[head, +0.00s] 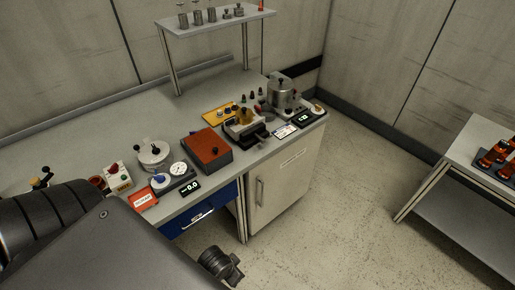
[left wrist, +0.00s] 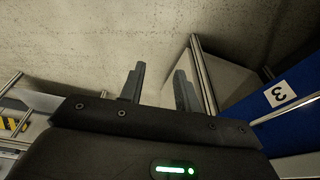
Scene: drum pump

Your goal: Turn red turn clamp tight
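I cannot clearly make out a red turn clamp in either view. A small white box with a red knob (head: 118,177) stands at the left of the bench, with a dark red round part (head: 97,183) beside it; both are small and partly unclear. My left gripper (left wrist: 159,82) shows in the left wrist view with its two fingers apart and nothing between them. It is away from the bench-top objects, with pale floor and a blue drawer front beyond it. My left arm covers the lower left of the head view.
The bench (head: 100,150) holds a gauge unit (head: 178,170), a brown-red box (head: 207,150), a yellow tray (head: 219,113) and a metal pot (head: 283,95). A raised shelf (head: 215,22) stands behind. A side table (head: 480,140) with orange-red bottles is at right. Floor between is clear.

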